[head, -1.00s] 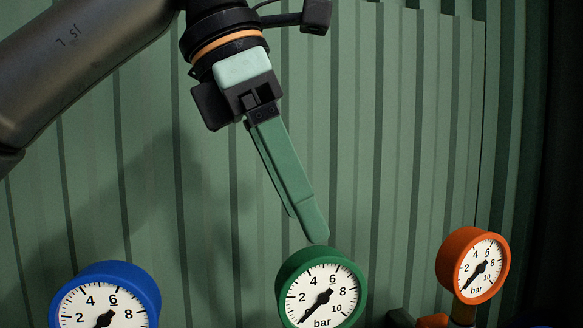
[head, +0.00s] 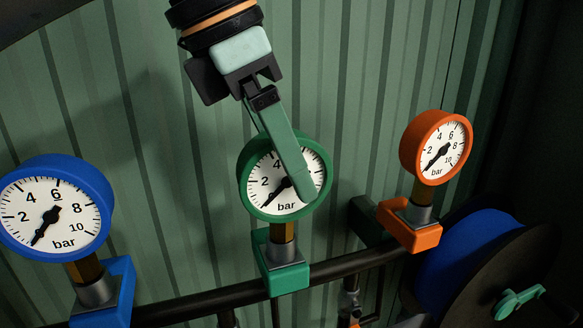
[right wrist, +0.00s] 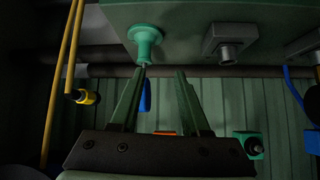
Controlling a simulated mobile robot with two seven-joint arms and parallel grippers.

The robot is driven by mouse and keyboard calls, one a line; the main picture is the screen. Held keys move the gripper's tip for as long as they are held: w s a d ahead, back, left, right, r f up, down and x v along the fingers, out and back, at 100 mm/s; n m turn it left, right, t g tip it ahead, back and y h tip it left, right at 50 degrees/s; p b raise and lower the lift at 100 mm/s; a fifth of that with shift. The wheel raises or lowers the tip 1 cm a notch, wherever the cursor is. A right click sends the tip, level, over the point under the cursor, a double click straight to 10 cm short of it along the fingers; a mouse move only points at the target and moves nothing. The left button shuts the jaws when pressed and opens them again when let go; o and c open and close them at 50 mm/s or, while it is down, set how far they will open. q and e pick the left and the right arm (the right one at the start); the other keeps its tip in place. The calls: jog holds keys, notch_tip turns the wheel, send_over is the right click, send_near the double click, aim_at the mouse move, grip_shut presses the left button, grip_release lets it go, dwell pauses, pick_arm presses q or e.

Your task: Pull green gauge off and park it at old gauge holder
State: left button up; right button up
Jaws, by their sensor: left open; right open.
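The green gauge (head: 250,185) stands upright on a brass stem in a green holder (head: 288,278) on the dark pipe, in the head view. My left gripper (head: 298,192) comes down over it from above. One finger crosses in front of the dial; the other passes out of sight behind the gauge's top rim. The jaws are open, and contact with the gauge cannot be told. My right gripper (right wrist: 161,73) is open and empty in the right wrist view. I cannot tell which thing is the old gauge holder.
A blue gauge (head: 52,215) and an orange gauge (head: 436,148) stand in holders on either side. A blue hose reel (head: 465,255) is at lower right. The right wrist view shows a green fitting (right wrist: 145,40), grey fittings (right wrist: 225,50) and a yellow hose (right wrist: 52,95).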

pick_arm(q)
jog(key=shift+x, duration=0.95)
jog(key=shift+r, duration=0.1)
jog(key=c, duration=0.7)
grip_shut()
grip_release()
grip_shut()
jog(key=shift+r, duration=0.35)
jog(key=shift+r, duration=1.4)
